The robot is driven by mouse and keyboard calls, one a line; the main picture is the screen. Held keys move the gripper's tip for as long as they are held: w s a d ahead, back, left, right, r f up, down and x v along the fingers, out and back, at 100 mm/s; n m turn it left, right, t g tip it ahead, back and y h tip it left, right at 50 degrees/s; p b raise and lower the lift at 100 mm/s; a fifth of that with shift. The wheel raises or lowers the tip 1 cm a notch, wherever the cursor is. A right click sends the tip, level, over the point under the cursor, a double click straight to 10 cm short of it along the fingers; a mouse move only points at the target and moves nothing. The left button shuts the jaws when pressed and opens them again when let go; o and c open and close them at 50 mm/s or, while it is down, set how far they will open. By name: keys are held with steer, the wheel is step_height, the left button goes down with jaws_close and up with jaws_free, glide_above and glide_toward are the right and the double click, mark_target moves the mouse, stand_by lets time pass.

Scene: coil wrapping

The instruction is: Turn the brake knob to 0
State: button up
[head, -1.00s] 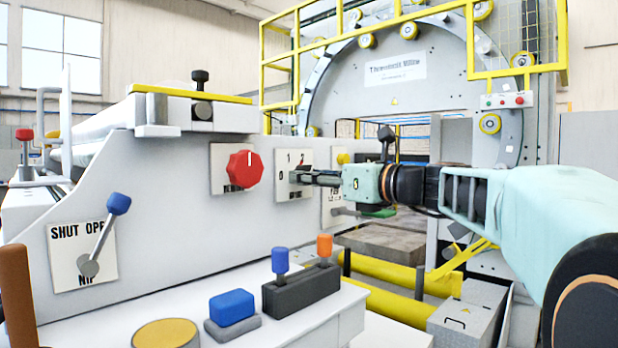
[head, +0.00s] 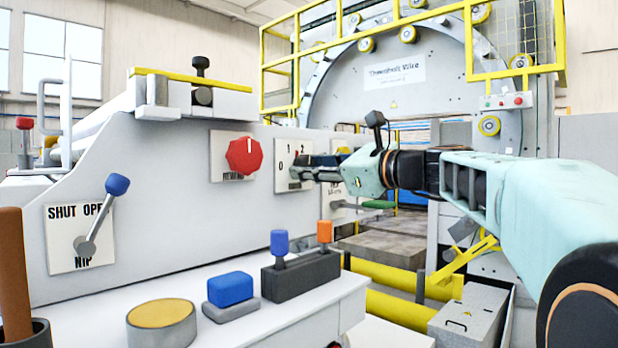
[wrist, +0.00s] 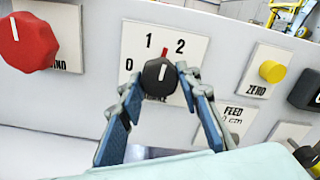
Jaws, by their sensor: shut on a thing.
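The brake knob (wrist: 160,77) is round and black with a white line, on a white plate (wrist: 137,50) marked 0, 1 and 2. In the wrist view a red pointer at its top stands between 1 and 2, and the white line points nearly the same way. The lettering under the knob is partly hidden. My gripper (wrist: 161,85) has one blue-grey finger on each side of the knob and is shut on it. In the head view my gripper (head: 300,174) reaches the plate (head: 284,180) from the right and covers most of the knob.
A large red knob (wrist: 26,42) is left of the brake plate. A yellow ZERO button (wrist: 272,71) and a FEED plate (wrist: 238,118) are to the right. In the head view a console with a blue button (head: 230,288) and two small levers (head: 300,275) stands in front below.

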steer(key=shift+n+b, duration=5.2)
steer(key=shift+n, duration=4.1)
steer(key=o, duration=1.2)
steer(key=shift+d+r, duration=0.1)
steer(key=shift+c, duration=0.2)
steer(key=v, duration=1.2)
